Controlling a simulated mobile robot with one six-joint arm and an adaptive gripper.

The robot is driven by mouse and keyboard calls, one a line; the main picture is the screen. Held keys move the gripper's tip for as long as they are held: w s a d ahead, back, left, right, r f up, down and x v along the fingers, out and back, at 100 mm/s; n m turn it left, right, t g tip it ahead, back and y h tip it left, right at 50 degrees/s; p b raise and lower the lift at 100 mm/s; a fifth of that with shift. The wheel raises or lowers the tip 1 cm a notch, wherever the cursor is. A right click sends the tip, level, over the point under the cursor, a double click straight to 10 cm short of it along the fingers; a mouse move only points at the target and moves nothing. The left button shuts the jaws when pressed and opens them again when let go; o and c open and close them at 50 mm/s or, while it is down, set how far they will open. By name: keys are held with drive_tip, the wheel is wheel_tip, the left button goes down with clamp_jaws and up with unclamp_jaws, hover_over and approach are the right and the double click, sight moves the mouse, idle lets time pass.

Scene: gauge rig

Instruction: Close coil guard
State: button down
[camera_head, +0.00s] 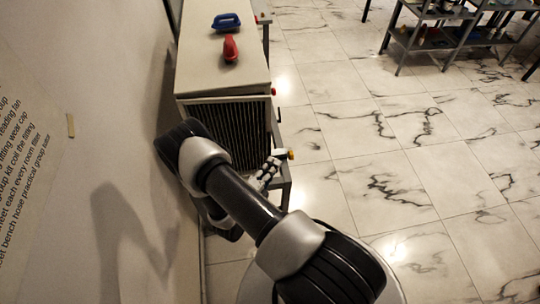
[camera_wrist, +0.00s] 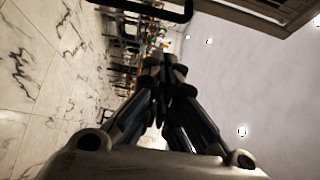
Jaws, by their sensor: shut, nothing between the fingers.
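A long pale cabinet (camera_head: 215,68) stands along the left wall. Its near end shows a dark finned coil face (camera_head: 232,135), uncovered where I can see it. A grey frame (camera_head: 283,178) stands out at the right of that face, with a yellow knob (camera_head: 291,154); it looks like the coil guard, but I cannot be sure. My gripper (camera_head: 266,173) is beside this frame, low in front of the fins, partly behind my arm. In the wrist view my gripper (camera_wrist: 163,65) is shut and empty. Contact with the frame cannot be told.
A blue-handled item (camera_head: 227,21) and a red tool (camera_head: 230,48) lie on the cabinet top. A dark bar (camera_wrist: 145,9) and a slatted edge (camera_wrist: 275,10) cross the top of the wrist view. Marble floor (camera_head: 375,150) is clear at right; shelves (camera_head: 435,40) stand beyond.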

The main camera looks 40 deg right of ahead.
drive_tip(key=shift+w+d+b, duration=0.1)
drive_tip(key=shift+w+d, duration=0.25)
drive_tip(key=shift+w, duration=0.3)
drive_tip(key=shift+w+d+b, duration=0.15)
drive_tip(key=shift+w+d, duration=0.25)
drive_tip(key=shift+w, duration=0.3)
drive_tip(key=shift+w+d+b, duration=0.1)
drive_tip(key=shift+w+d, duration=0.25)
drive_tip(key=shift+w, duration=0.3)
drive_tip(key=w+d+b, duration=0.2)
drive_tip(key=w+d, duration=0.1)
drive_tip(key=shift+w, duration=0.1)
